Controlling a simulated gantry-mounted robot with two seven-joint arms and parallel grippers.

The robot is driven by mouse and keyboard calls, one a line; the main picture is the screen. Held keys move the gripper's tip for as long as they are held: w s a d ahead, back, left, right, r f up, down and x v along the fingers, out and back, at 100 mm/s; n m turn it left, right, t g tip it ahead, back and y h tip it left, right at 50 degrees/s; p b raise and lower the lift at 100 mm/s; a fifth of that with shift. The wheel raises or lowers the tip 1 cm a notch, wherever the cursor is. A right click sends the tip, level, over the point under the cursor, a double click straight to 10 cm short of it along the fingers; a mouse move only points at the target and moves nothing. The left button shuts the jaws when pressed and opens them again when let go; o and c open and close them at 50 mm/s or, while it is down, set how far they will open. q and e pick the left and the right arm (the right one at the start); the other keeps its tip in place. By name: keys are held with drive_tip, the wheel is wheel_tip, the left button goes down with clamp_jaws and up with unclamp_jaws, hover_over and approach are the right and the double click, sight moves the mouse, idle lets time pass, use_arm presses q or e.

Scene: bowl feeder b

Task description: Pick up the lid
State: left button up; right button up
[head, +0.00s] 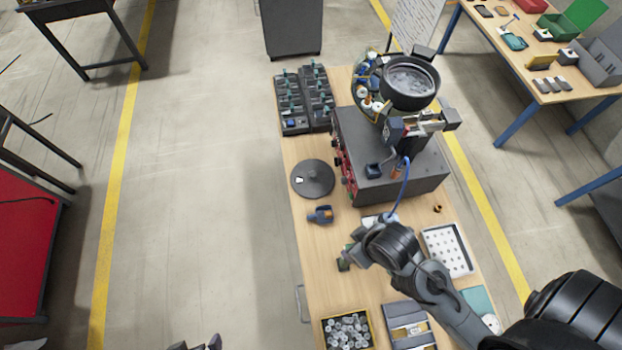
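The lid (313,179) is a dark grey round disc with a small knob and a light spot near its middle. It lies flat on the wooden table, left of the feeder's dark base box. My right gripper (347,258) is over the table, below and right of the lid in the picture and apart from it. Its fingers are small and partly hidden by the wrist, so its opening is unclear. My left gripper (198,344) just shows at the bottom edge, left of the table and far from the lid. Its two tips stand apart with nothing visible between them.
The bowl feeder (409,80) stands on its dark box (383,160). A white tray (447,250) and a box of metal parts (346,332) are nearer.

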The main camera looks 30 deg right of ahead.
use_arm(q)
drive_tip(key=shift+d, duration=0.1)
drive_tip(key=shift+c, duration=0.3)
drive_tip(key=c, duration=0.6)
drive_tip(key=shift+c, duration=0.2)
